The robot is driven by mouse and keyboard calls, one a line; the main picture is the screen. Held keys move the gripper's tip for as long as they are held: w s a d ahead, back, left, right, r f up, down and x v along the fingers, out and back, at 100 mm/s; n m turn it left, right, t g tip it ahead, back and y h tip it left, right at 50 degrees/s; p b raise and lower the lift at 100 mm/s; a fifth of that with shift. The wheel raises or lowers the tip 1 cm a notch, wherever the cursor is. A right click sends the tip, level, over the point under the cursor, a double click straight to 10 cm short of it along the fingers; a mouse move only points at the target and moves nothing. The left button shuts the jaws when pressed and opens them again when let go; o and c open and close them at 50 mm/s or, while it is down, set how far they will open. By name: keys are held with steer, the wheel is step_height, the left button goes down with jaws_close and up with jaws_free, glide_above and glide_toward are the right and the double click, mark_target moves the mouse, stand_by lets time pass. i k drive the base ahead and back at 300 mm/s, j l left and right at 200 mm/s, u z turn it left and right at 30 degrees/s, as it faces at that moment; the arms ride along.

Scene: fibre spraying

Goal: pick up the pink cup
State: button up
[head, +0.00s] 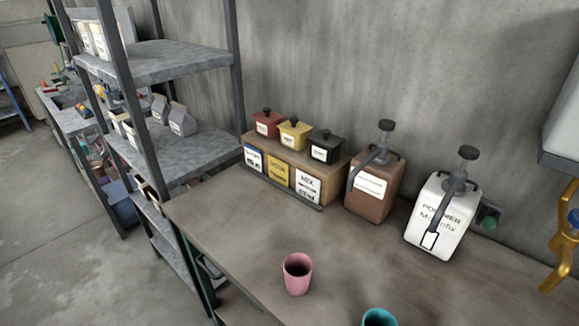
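A pink cup (297,275) stands upright on the brown workbench (235,228), near its front edge in the lower middle of the head view. Its opening faces up and its inside looks dark. Nothing touches it. My gripper is not in view.
A teal cup (379,317) stands to the right, cut off by the lower picture edge. A brown pump container (374,187) and a white one (441,215) stand at the back. A wooden box (325,176) carries small lidded pots. Grey shelves (180,150) stand left. The bench around the pink cup is clear.

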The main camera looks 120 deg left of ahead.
mark_target(298, 267)
steer(key=k+u, duration=0.15)
steer(key=u, duration=3.35)
